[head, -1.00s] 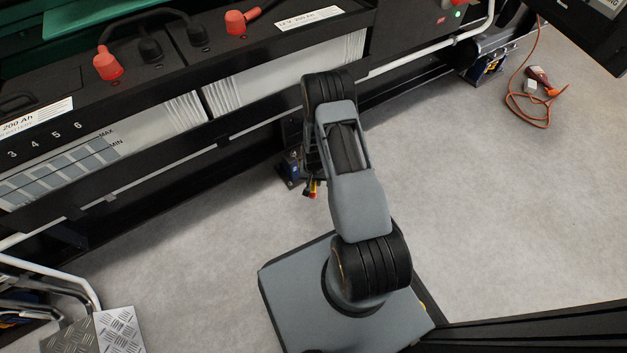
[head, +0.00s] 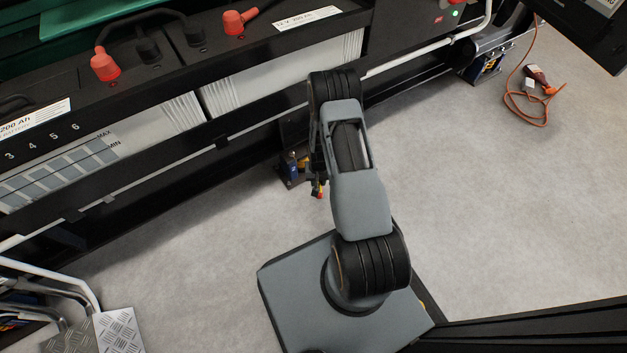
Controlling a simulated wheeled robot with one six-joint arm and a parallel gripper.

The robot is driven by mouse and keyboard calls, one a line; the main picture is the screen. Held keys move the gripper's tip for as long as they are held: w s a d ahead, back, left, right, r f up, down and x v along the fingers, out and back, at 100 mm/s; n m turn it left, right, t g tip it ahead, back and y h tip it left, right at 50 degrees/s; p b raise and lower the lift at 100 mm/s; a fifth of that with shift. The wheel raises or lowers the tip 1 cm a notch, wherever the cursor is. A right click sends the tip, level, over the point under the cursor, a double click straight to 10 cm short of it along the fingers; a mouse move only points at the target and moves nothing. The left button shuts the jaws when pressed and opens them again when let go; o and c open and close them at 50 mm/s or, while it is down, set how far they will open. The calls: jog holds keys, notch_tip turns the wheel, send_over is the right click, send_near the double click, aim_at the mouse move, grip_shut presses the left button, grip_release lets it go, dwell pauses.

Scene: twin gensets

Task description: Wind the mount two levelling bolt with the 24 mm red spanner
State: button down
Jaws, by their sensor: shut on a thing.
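My gripper (head: 317,180) is low beside the frame rail, mostly hidden under my forearm. It is shut on a small red-tipped tool with a bit of yellow, which I take as the red spanner (head: 320,191); only its end shows. Just left of it, a mount (head: 292,170) with a blue body and a dark foot stands on the floor under the rail. A small yellow part (head: 304,160) shows at the mount's right side. The levelling bolt and the spanner's jaw are hidden, so I cannot tell whether they touch.
Batteries with red terminal caps (head: 105,67) sit above the black frame rail (head: 150,175). Another blue mount (head: 490,63) stands at the upper right. An orange cable (head: 525,112) lies on the floor there. A chequer-plate step (head: 118,330) is lower left. Grey floor is clear on the right.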

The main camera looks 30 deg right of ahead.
jog(key=shift+s+d+n, duration=0.15)
jog(key=shift+d+n, duration=0.15)
jog(key=shift+d, duration=0.25)
jog(key=shift+d, duration=0.1)
jog(key=shift+s+d+n, duration=0.2)
jog(key=shift+d+n, duration=0.25)
jog(key=shift+d, duration=0.3)
jog(key=shift+s+d+n, duration=0.2)
jog(key=shift+d+n, duration=0.25)
jog(key=shift+d, duration=0.3)
jog(key=shift+s+d+n+b, duration=0.2)
jog(key=shift+d+n+b, duration=0.5)
jog(key=shift+d, duration=0.95)
jog(key=shift+d, duration=0.1)
jog(key=shift+w+d+n+b, duration=0.1)
jog(key=shift+d+n+b, duration=0.2)
jog(key=shift+d+n, duration=1.05)
jog(key=shift+d+m, duration=0.2)
jog(key=shift+m, duration=0.05)
jog(key=shift+w+d+r+n+b, duration=0.15)
jog(key=shift+d+n+b, duration=0.25)
jog(key=shift+d, duration=0.45)
jog(key=shift+w+d+f+n+b, duration=0.1)
jog(key=shift+w+d+n+b, duration=0.15)
jog(key=shift+d+n, duration=0.4)
